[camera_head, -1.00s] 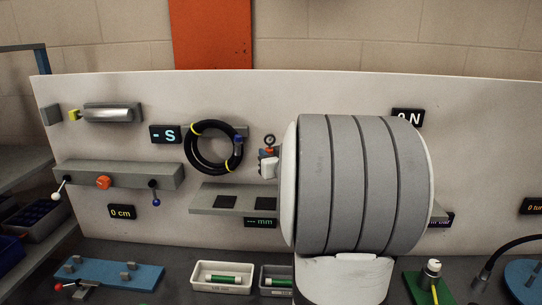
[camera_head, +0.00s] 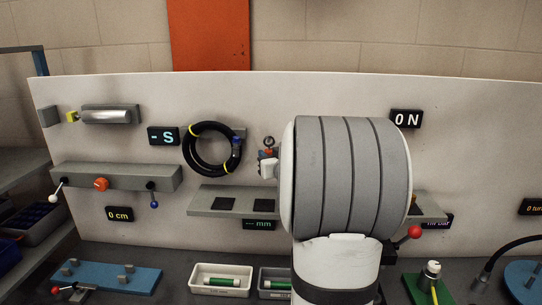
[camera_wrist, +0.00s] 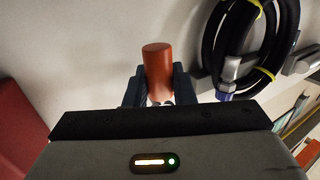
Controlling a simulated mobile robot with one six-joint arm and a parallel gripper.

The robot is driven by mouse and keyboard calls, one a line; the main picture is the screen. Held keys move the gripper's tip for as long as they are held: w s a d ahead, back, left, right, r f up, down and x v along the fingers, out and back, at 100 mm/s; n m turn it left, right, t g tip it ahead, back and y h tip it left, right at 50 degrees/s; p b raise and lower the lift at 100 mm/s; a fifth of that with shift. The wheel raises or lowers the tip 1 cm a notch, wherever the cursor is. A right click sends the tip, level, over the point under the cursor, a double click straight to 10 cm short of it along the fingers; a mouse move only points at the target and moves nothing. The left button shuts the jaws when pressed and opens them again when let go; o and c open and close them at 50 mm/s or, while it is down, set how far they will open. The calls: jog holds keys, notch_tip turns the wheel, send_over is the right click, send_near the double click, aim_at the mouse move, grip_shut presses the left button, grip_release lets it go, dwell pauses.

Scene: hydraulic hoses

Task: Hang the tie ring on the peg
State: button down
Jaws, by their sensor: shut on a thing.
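My gripper (camera_head: 266,160) is in front of the panel, just right of the hose coil, mostly hidden by my arm. In the wrist view my gripper (camera_wrist: 158,92) is shut on an orange cylinder (camera_wrist: 157,62). A small dark ring (camera_head: 269,141) shows above the fingers in the head view; I cannot tell whether it joins the cylinder. A black hose coil (camera_head: 187,163) with yellow ties and a blue end hangs on the panel. It also shows in the wrist view (camera_wrist: 209,40). A grey bracket (camera_head: 241,132) is at its upper right. I cannot tell which part is the peg.
A grey shelf (camera_head: 205,198) with dark pads juts out below the gripper. Left are a grey block with knobs (camera_head: 125,177) and a cylinder holder (camera_head: 110,115). White trays (camera_head: 222,291), a blue fixture (camera_head: 110,279) and a red-knobbed lever (camera_head: 415,231) are lower. The panel above is clear.

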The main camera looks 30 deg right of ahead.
jog(key=c, duration=1.1)
grip_release()
jog(key=shift+c, duration=0.2)
jog(key=shift+s, duration=0.15)
jog(key=b+v, duration=0.2)
jog(key=v, duration=0.6)
jog(key=s+a+f+n+g+y, duration=0.1)
jog(key=s+a+f+g, duration=0.5)
jog(key=s+a, duration=0.4)
jog(key=s+a+f+n+g+y, duration=0.1)
jog(key=s+a+f+g, duration=0.6)
jog(key=a, duration=0.9)
jog(key=s+f+y, duration=0.1)
jog(key=s, duration=0.2)
jog(key=shift+s+a+f+g, duration=0.25)
jog(key=shift+s+a+g, duration=0.05)
